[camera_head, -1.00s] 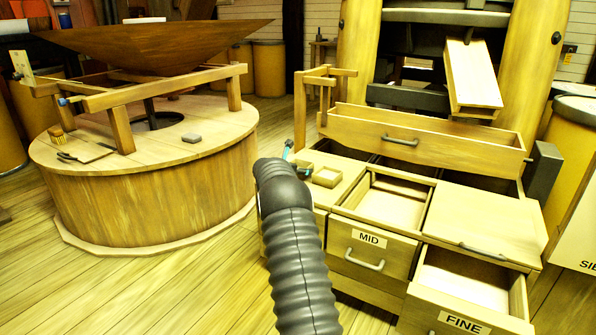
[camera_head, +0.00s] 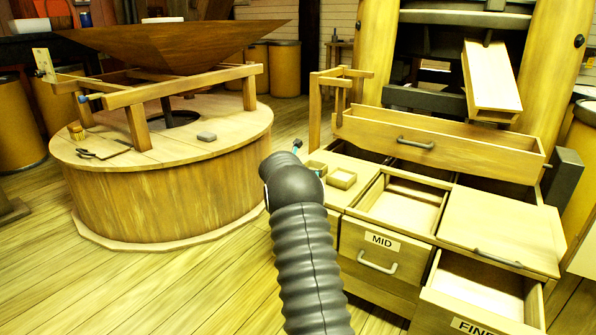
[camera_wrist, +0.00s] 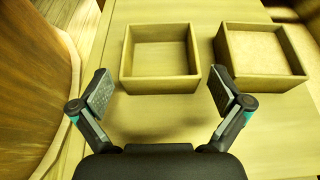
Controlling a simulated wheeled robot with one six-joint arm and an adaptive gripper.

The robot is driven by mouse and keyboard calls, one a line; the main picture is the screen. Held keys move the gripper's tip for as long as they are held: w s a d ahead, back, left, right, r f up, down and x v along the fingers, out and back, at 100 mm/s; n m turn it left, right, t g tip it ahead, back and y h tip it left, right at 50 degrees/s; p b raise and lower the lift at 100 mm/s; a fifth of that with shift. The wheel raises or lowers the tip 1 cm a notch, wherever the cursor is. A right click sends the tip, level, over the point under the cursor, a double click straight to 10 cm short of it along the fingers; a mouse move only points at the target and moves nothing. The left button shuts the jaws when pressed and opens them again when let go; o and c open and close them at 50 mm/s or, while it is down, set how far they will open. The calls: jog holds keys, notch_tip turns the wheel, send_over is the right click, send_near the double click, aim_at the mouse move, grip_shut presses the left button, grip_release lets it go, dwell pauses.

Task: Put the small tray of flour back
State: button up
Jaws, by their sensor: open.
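Two small square wooden trays stand side by side on the top of the drawer cabinet. In the wrist view the left tray (camera_wrist: 160,58) looks bare inside, and the right tray (camera_wrist: 262,55) has a paler, speckled bottom that may be a layer of flour. In the head view the left tray (camera_head: 316,167) is partly behind my arm and the right tray (camera_head: 342,179) is clear. My gripper (camera_wrist: 161,95) is open and empty, its fingers apart on either side of the left tray's near edge. I cannot tell whether they touch it.
The cabinet has an open MID compartment (camera_head: 372,206), a pulled-out FINE drawer (camera_head: 482,282) and a long wooden drawer (camera_head: 440,140) above. A round wooden millstone casing (camera_head: 170,200) with a hopper (camera_head: 180,45) stands left. Floor between is clear.

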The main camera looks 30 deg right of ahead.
jog(key=v, duration=0.8)
jog(key=s+a+r+m+y, duration=0.2)
jog(key=s+a+r+m, duration=0.4)
jog(key=s+a, duration=0.35)
jog(key=s+a+r+m+y, duration=0.2)
jog(key=s+a+r+m, duration=0.3)
jog(key=s+a, duration=0.4)
jog(key=s+a+f+m+y, duration=0.2)
jog(key=s+a+m+y, duration=0.2)
jog(key=s+a, duration=0.6)
jog(key=s+a+f+m+y, duration=0.3)
jog(key=s+a+m, duration=0.4)
jog(key=s, duration=1)
jog(key=a+y, duration=0.1)
jog(key=a, duration=0.2)
jog(key=shift+s+a+m, duration=0.25)
jog(key=shift+s+m, duration=0.05)
jog(key=shift+s, duration=0.1)
